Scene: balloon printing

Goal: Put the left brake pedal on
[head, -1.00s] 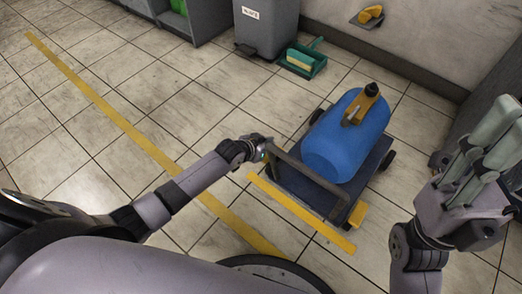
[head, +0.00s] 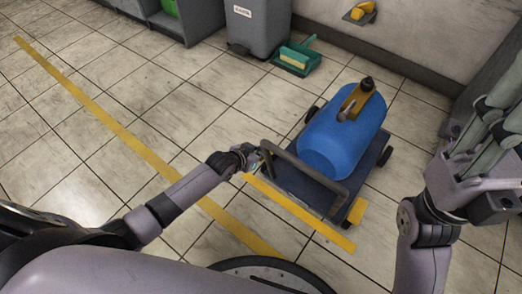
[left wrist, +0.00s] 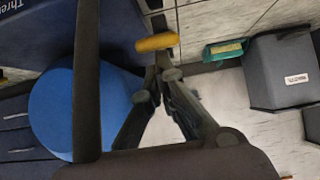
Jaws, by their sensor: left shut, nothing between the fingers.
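The blue tank (head: 343,138) lies on a dark wheeled cart (head: 286,187) with a grey push handle (head: 303,172). The left brake pedal (left wrist: 157,42), a yellow bar, shows just past my left gripper's fingertips in the left wrist view; I cannot tell whether they touch. My left gripper (head: 258,163) is beside the left end of the handle, its fingers together and empty; it also shows in the left wrist view (left wrist: 157,75). Another yellow pedal (head: 357,211) is at the cart's right corner. My right gripper (head: 497,100) is raised at the right edge, partly cut off.
Yellow floor lines (head: 130,140) run across the tiles, one along the cart's near side. A grey bin (head: 256,28) and a green dustpan (head: 296,59) stand behind. A wall shelf (head: 360,14) holds a yellow item. The floor left of the cart is clear.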

